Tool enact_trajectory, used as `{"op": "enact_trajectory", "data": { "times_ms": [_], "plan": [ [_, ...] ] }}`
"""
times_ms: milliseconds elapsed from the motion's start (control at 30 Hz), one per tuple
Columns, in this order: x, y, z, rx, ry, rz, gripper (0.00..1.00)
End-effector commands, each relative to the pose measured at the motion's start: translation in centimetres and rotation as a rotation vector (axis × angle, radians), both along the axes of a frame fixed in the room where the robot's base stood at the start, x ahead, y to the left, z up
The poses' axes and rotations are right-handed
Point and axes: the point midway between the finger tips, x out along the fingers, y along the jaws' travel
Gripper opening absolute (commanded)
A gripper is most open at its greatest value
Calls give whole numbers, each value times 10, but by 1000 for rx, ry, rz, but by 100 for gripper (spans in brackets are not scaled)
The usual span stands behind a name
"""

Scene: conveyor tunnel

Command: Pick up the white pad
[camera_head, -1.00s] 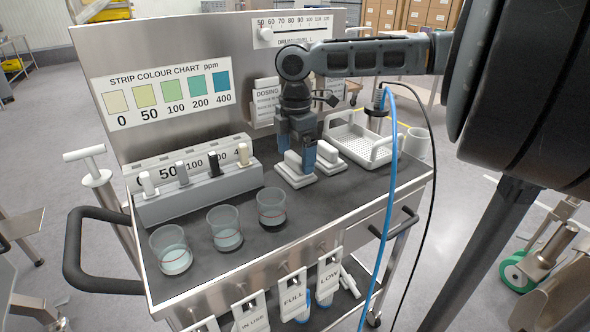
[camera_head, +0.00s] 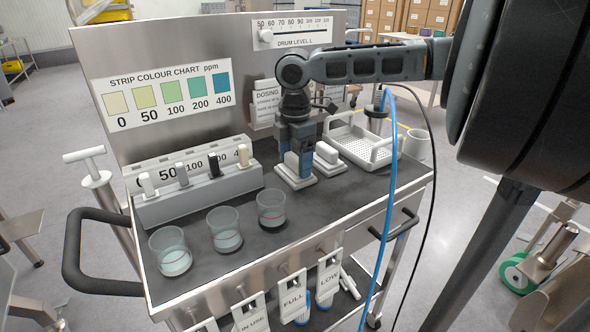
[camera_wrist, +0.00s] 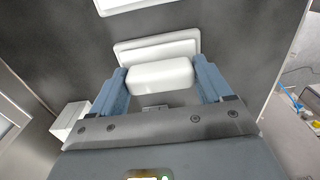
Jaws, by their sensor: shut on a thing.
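Two white pads, each a flat base with a raised block-shaped grip, are side by side on the dark cart top. My gripper (camera_head: 296,164) points down at the left white pad (camera_head: 297,182) and is shut on its raised grip. The wrist view shows the grip of this white pad (camera_wrist: 160,74) between the two blue-grey fingers of my gripper (camera_wrist: 161,83). Its base appears to rest on the cart top. The other white pad (camera_head: 328,162) stands just to the right, apart from my gripper.
A white perforated tray (camera_head: 358,147) stands to the right and a grey rack (camera_head: 200,194) to the left. Several clear cups, one of them a cup (camera_head: 271,208), line the front. A blue hose (camera_head: 390,200) hangs at the right. An upright panel (camera_head: 160,60) backs the cart.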

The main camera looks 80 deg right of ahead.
Motion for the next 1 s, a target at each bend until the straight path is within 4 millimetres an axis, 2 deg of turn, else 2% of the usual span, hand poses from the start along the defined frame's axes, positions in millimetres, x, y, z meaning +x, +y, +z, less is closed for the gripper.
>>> {"op": "enact_trajectory", "data": {
  "times_ms": [167, 267, 600, 700, 833, 1000],
  "plan": [
    [0, 0, 2, -1, -1, 0, 48],
    [0, 0, 11, -2, -1, 0, 48],
    [0, 0, 74, -2, -1, 0, 48],
    [0, 0, 87, -1, -1, 0, 48],
    [0, 0, 97, -1, -1, 0, 48],
    [0, 0, 101, -1, -1, 0, 48]
  ]
}}
